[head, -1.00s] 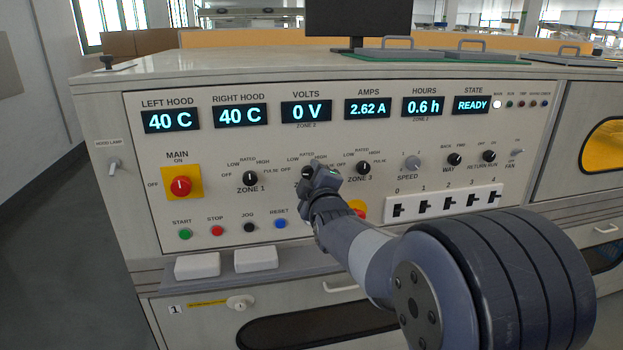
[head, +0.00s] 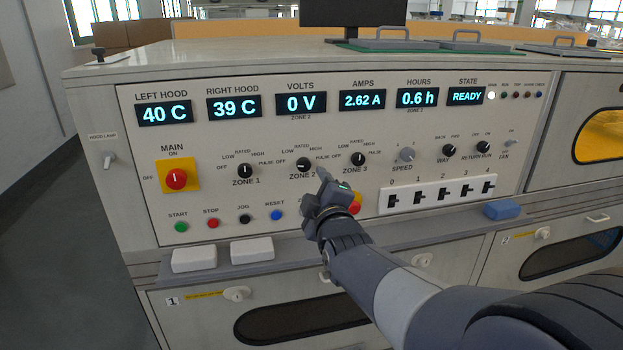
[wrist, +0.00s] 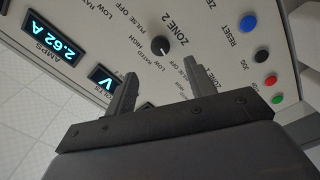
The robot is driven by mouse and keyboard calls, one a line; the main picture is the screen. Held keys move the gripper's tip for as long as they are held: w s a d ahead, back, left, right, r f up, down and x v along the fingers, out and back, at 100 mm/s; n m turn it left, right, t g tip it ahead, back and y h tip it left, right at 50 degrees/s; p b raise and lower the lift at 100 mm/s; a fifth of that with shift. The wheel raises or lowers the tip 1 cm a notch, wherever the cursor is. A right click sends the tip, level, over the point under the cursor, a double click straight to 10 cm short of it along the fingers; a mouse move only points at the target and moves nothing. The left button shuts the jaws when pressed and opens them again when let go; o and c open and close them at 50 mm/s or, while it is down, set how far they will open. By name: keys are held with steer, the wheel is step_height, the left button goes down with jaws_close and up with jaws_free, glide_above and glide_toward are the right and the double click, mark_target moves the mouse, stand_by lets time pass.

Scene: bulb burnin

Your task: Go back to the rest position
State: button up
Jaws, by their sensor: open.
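My gripper (head: 328,186) is in front of the control panel (head: 135,135), just below and right of the ZONE 2 knob (head: 303,165) in the head view. In the wrist view my gripper (wrist: 158,82) has its two fingers spread apart with nothing between them. The ZONE 2 knob also shows in the wrist view (wrist: 161,46), beyond the fingertips and apart from them.
The ZONE 1 knob (head: 244,171) and ZONE 3 knob (head: 358,159) flank ZONE 2. A ledge (head: 295,248) below carries two white blocks (head: 194,259) and a blue block (head: 502,209). Displays read 0 V, 2.62 A and READY. Open floor (head: 70,250) lies at left.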

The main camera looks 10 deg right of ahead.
mark_target(305, 167)
steer(key=shift+s, duration=0.8)
steer(key=w, duration=1.1)
steer(key=shift+b, duration=0.3)
steer(key=shift+s, duration=0.2)
